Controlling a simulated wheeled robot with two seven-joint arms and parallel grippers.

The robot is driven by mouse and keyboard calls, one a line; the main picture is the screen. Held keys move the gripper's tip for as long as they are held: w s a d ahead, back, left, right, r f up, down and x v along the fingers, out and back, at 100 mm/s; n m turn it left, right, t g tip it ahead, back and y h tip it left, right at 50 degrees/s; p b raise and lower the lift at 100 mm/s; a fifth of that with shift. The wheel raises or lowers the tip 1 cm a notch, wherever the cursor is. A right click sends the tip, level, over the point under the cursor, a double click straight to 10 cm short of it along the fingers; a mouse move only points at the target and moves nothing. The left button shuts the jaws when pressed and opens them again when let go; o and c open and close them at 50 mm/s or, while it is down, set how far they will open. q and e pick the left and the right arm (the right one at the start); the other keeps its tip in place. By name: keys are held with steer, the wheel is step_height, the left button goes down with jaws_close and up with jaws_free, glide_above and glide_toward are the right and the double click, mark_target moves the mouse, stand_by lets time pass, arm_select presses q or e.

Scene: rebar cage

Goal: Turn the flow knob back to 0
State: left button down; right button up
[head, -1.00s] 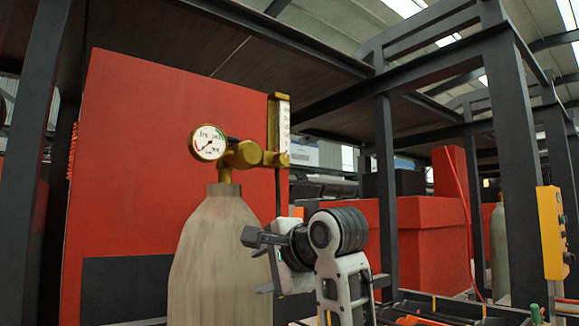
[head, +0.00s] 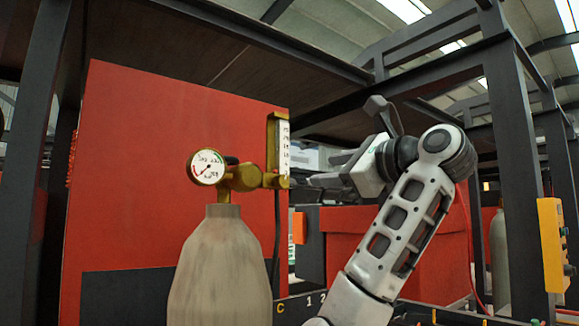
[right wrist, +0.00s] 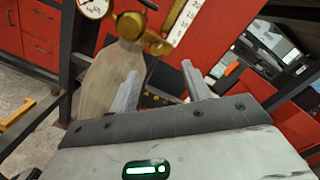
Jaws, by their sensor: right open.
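A brass regulator (head: 243,178) with a round white dial gauge (head: 208,167) sits on top of a pale gas cylinder (head: 222,265). An upright flow meter with a white scale (head: 283,147) stands at its right end. The regulator (right wrist: 130,25) and scale (right wrist: 176,22) also show at the top of the right wrist view. I cannot tell which part is the flow knob, nor read its setting. My right gripper (head: 326,169) is open and empty, just right of the flow meter and apart from it. Its fingers (right wrist: 160,72) point toward the regulator. My left gripper is out of view.
A red panel (head: 150,160) stands behind the cylinder. Dark steel posts (head: 520,170) and beams frame the space. A yellow control box (head: 552,240) hangs at the right. A red box (head: 345,235) is behind my right arm. A dark hose (head: 277,230) hangs below the flow meter.

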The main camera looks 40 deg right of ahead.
mark_target(285, 181)
arm_select(q)
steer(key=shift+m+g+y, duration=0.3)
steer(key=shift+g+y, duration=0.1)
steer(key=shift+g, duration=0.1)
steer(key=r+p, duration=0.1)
steer(key=p, duration=0.2)
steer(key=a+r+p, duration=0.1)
steer(key=p, duration=0.2)
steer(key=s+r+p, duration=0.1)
steer(key=p, duration=0.2)
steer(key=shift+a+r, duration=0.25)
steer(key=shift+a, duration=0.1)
arm_select(e)
steer(key=w, duration=0.8)
steer(key=w+f, duration=0.1)
steer(key=w, duration=0.3)
steer(key=shift+d, duration=0.35)
steer(key=c, duration=1)
